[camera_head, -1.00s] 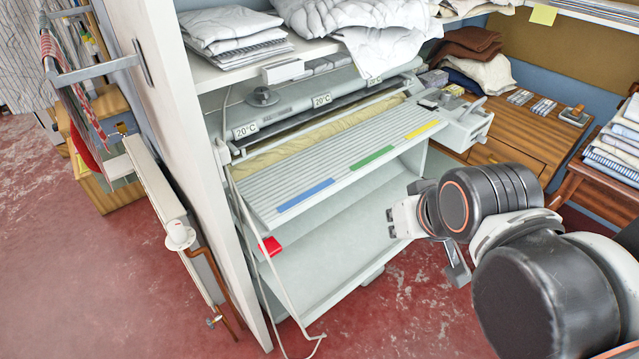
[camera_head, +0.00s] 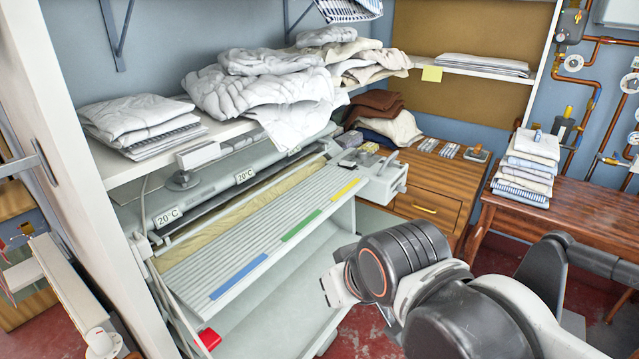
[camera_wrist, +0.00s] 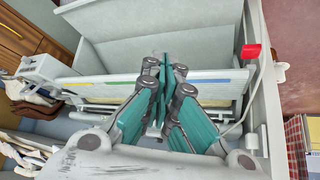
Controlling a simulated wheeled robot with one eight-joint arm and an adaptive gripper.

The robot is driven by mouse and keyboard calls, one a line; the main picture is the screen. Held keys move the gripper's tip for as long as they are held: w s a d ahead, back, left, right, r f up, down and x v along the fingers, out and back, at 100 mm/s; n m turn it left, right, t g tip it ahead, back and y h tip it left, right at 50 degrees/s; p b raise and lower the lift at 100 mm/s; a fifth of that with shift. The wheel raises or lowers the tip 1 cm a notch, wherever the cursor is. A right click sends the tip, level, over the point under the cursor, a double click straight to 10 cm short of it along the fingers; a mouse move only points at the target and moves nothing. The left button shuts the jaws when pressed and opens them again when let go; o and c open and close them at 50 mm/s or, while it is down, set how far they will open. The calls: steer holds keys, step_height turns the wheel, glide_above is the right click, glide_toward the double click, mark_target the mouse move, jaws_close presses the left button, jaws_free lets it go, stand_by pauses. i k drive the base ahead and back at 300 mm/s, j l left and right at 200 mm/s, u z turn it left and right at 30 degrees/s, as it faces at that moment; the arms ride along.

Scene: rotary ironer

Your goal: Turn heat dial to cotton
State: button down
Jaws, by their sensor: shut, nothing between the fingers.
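The rotary ironer (camera_head: 225,250) stands under the shelf, with a ribbed board and blue, green and yellow strips along its front edge. A grey round knob on a disc (camera_head: 183,180) sits on its top left; I cannot tell whether this is the heat dial. A control box with a lever (camera_head: 383,180) is at the ironer's right end. No cotton marking is readable. My gripper (camera_wrist: 162,75) is shut and empty in the wrist view, in front of the ironer's strips. In the head view my arm mostly hides it, right of the ironer.
A shelf (camera_head: 120,172) with white linen (camera_head: 265,90) overhangs the ironer. A red block (camera_head: 208,340) is at its lower left. A wooden cabinet (camera_head: 425,190) stands to the right, then a table with folded cloths (camera_head: 528,165). Red floor shows between.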

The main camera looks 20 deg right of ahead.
mark_target(362, 154)
steer(key=i+l, duration=0.2)
steer(key=l, duration=0.2)
steer(key=i+l, duration=0.15)
steer(key=l, duration=0.25)
steer(key=i+l+u, duration=0.1)
steer(key=l, duration=0.3)
steer(key=i+l, duration=0.25)
steer(key=l, duration=0.2)
steer(key=i+l, duration=0.15)
steer(key=l, duration=0.25)
steer(key=i+l+u, duration=0.1)
steer(key=l, duration=0.3)
steer(key=i+l, duration=0.2)
steer(key=l, duration=0.25)
steer(key=i+l, duration=0.15)
steer(key=l, duration=0.3)
